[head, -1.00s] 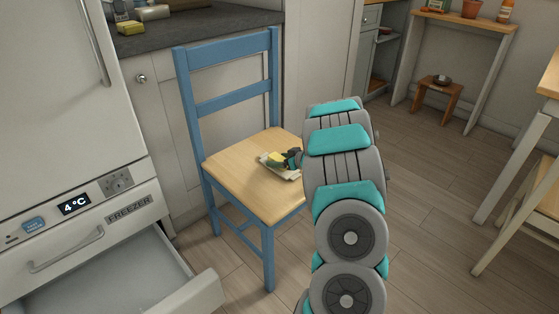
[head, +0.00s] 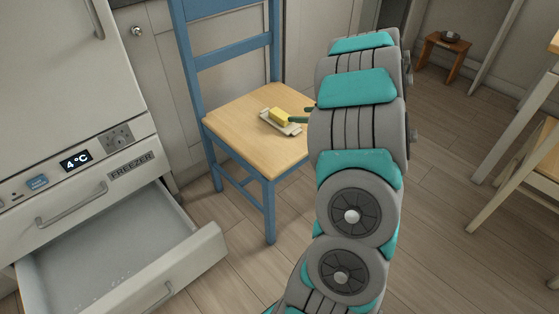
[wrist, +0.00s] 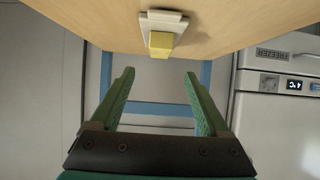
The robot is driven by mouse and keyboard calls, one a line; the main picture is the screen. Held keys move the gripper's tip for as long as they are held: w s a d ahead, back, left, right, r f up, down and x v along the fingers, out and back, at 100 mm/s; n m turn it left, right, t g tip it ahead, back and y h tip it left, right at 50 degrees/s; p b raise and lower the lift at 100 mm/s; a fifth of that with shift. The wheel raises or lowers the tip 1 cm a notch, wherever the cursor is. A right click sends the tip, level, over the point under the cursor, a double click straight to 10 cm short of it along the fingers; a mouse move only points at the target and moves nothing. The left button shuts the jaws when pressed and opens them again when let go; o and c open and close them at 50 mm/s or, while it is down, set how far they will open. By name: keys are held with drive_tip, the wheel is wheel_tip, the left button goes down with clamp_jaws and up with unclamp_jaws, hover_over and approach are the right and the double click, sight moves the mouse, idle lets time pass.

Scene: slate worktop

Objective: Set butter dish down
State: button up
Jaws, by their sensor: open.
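The butter dish (head: 290,128) is a pale flat dish with a yellow block of butter (head: 279,116) on it. It rests on the wooden seat of the blue chair (head: 245,105). In the wrist view the dish (wrist: 163,22) and butter (wrist: 159,42) lie ahead of my gripper (wrist: 158,82), whose two green fingers are spread apart with nothing between them. In the head view a dark green fingertip shows just right of the butter, and my arm hides most of the gripper.
The freezer drawer (head: 200,243) stands open at the lower left. A small wooden stool (head: 441,52) with a dark object on it stands at the back right. A pale wooden table or stand is at the right edge. Floor between is clear.

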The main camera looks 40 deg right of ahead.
wheel_tip(320, 180, up, 10)
drive_tip(key=w+m+g+h, duration=0.2)
drive_tip(key=h, duration=0.5)
drive_tip(key=s+a+r+m+g+h, duration=0.1)
drive_tip(key=s+a+r+g, duration=0.1)
drive_tip(key=s+a+g, duration=0.15)
drive_tip(key=s+a+f+n+g+y, duration=0.1)
drive_tip(key=s+a+f+g+y, duration=0.1)
drive_tip(key=s+a, duration=1.3)
drive_tip(key=s+a+f+n+g+y, duration=0.1)
drive_tip(key=s+a+g+y, duration=0.4)
drive_tip(key=s+a, duration=1.1)
drive_tip(key=a+f+g, duration=0.1)
drive_tip(key=a, duration=0.4)
drive_tip(key=shift+s+a, duration=0.2)
drive_tip(key=shift+f+g, duration=0.1)
drive_tip(key=shift+g, duration=0.15)
drive_tip(key=shift+c, duration=0.4)
